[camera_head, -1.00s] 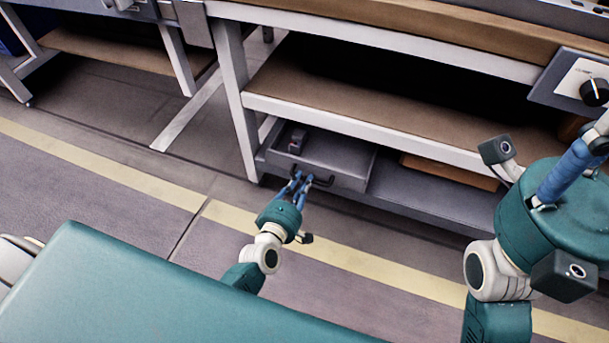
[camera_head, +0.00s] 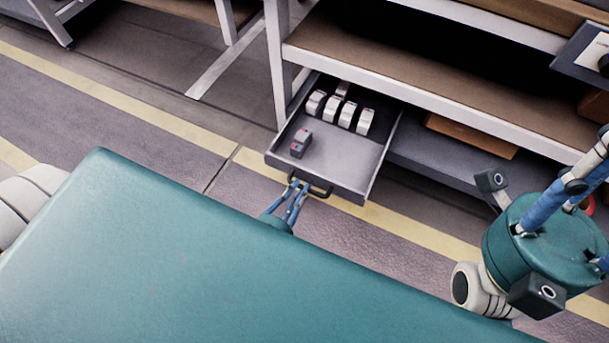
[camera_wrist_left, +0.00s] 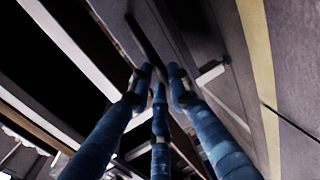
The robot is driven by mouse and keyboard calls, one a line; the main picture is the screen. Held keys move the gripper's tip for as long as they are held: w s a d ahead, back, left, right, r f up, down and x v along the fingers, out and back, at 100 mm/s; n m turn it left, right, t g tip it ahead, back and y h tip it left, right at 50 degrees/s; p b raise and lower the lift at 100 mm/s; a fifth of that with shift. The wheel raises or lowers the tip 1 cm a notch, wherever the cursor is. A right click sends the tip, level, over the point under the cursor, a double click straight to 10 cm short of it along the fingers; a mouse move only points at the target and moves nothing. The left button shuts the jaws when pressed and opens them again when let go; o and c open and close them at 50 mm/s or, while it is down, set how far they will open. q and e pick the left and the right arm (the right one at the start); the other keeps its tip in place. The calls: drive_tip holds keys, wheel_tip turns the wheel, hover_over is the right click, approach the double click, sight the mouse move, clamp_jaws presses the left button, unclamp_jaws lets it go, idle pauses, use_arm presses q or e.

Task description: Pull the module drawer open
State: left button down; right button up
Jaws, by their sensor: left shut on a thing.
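The module drawer (camera_head: 345,163) is a grey tray pulled well out from under the bench in the head view. Its dark bar handle (camera_head: 326,191) is on the front face. My left gripper (camera_head: 298,187) is shut on the left part of this handle. In the left wrist view, the blue fingers (camera_wrist_left: 157,78) close around the dark handle bar (camera_wrist_left: 146,47). Several light grey modules (camera_head: 347,115) stand in a row towards the back of the drawer, and a darker grey module (camera_head: 301,143) sits near its left side. My right gripper (camera_head: 577,190) is at the right edge, its fingertips out of frame.
The bench's brown middle shelf (camera_head: 420,80) lies above the drawer. A brown box (camera_head: 470,135) is on the grey lower shelf (camera_head: 425,160) right of the drawer. A bench leg (camera_head: 278,60) stands at the drawer's left. Floor with a yellow stripe (camera_head: 420,228) lies in front.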

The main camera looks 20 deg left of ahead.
use_arm(q)
drive_tip(key=shift+s, duration=0.5)
drive_tip(key=c, duration=1.6)
unclamp_jaws()
wheel_tip(320, 180, up, 10)
